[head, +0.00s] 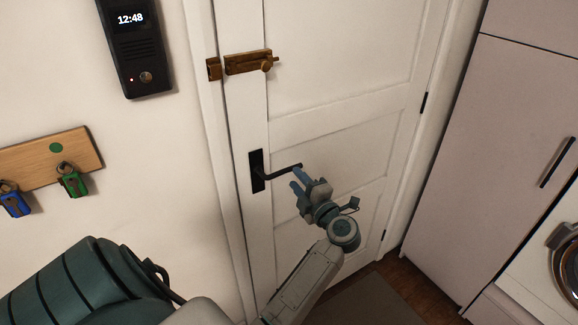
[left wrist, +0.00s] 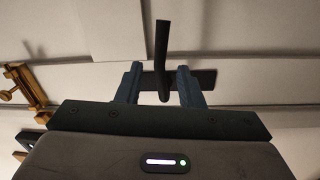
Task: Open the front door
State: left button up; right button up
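The white front door (head: 340,95) looks shut in its frame. Its black lever handle (head: 279,172) sits on a dark plate at the door's left side and points right, about level. My left gripper (head: 297,180) is at the lever's free end. In the left wrist view the lever (left wrist: 162,60) shows between the two blue fingers of my left gripper (left wrist: 159,86), with a gap on each side, so the gripper is open. A brass slide bolt (head: 247,62) is above the handle; its rod sticks out at the right, with a narrow gap to the keeper (head: 213,69). My right gripper is not in view.
A wall intercom (head: 137,50) and a wooden key rack (head: 60,158) with green and blue padlock-like items hang left of the door. A tall pale cabinet (head: 490,150) stands at the right, by a round-doored appliance (head: 566,265). A dark mat (head: 370,303) lies before the door.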

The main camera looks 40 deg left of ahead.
aim_at(288, 170)
pick_arm(q)
jog(key=p+x, duration=0.1)
jog(key=x, duration=0.4)
jog(key=shift+w+a, duration=0.1)
jog(key=shift+a, duration=0.2)
grip_shut()
